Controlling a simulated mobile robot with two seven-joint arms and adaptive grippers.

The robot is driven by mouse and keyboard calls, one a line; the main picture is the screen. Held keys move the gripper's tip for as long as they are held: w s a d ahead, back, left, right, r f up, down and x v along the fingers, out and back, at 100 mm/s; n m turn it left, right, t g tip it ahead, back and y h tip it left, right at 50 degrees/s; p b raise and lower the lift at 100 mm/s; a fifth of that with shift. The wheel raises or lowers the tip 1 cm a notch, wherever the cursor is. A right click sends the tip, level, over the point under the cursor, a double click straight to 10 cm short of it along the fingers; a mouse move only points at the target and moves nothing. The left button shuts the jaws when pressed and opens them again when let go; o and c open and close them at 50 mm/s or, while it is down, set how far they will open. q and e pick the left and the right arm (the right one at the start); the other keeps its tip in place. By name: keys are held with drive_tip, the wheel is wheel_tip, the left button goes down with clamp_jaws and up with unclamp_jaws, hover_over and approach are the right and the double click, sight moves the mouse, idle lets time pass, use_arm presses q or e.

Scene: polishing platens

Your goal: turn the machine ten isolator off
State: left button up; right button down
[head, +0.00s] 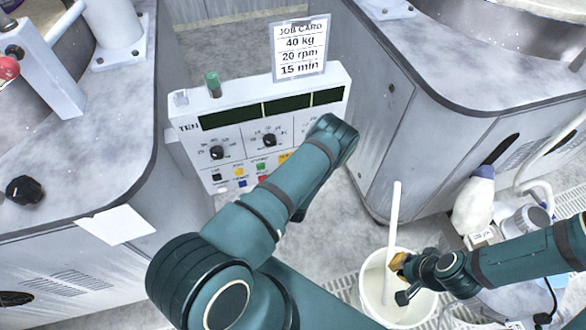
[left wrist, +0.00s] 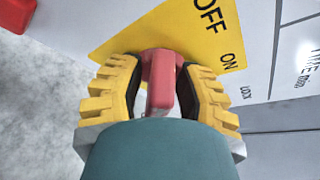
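The machine ten control panel (head: 265,120) is the white box marked TEN in the head view. In the left wrist view, the red isolator handle (left wrist: 163,85) sits on a yellow plate (left wrist: 178,30) lettered OFF and ON. My left gripper (left wrist: 163,75) has its yellow fingers on both sides of this handle, with the dark pads appearing to touch it near the tips. My left forearm hides the panel's right part and the isolator in the head view. My right gripper (head: 402,280) is over a white bucket, its fingers apart and apparently empty.
The white bucket (head: 372,300) holds a white rod (head: 392,235). A job card (head: 300,48) and a green lamp (head: 213,84) are on top of the panel. Grey machine housings (head: 80,140) flank it. A white bottle (head: 474,203) stands at the right.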

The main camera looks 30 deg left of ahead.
use_arm(q)
drive_tip(key=shift+o, duration=0.4)
drive_tip(key=shift+s+d, duration=0.15)
drive_tip(key=v, duration=1.1)
drive_tip(key=shift+s+r, duration=0.2)
drive_tip(key=shift+s, duration=0.05)
drive_tip(key=shift+d, duration=0.1)
